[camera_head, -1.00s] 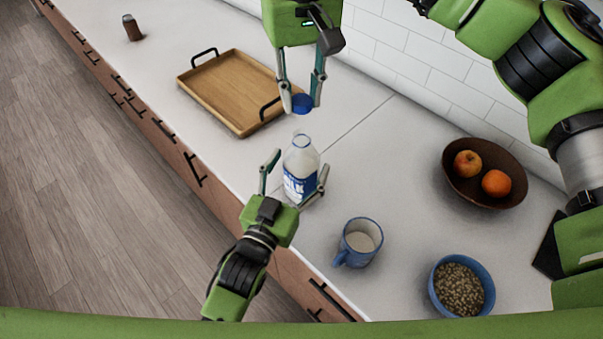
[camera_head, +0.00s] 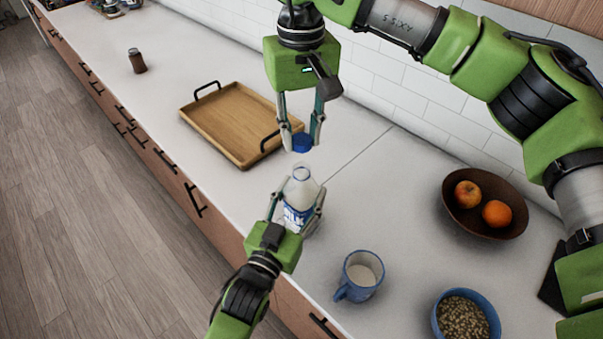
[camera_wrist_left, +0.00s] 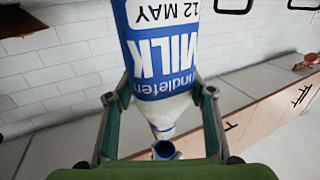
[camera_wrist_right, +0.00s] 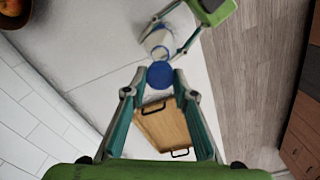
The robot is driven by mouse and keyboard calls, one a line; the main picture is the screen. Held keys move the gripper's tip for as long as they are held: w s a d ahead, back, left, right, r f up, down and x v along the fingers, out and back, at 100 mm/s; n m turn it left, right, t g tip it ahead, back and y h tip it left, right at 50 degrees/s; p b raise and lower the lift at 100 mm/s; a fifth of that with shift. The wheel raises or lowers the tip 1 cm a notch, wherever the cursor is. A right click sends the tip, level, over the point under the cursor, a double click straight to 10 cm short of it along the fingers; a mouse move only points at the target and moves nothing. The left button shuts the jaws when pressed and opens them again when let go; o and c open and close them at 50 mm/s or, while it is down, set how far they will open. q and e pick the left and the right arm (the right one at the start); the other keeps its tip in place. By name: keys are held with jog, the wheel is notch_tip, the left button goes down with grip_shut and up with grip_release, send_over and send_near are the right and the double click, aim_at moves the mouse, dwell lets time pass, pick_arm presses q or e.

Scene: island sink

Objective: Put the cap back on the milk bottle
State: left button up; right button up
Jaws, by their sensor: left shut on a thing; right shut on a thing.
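A wooden tray (camera_head: 212,130) lies behind to the left. A blue mug (camera_head: 360,275) stands in front to the right, with a bowl of grain (camera_head: 465,318) and a brown fruit bowl (camera_head: 485,216) further right. A small brown jar (camera_head: 137,61) stands far left.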

aim_at(302, 167)
jog(key=shift+f, duration=1.95)
jog(key=shift+f, duration=0.1)
jog(key=shift+f, duration=0.8)
jog(key=shift+f, duration=0.55)
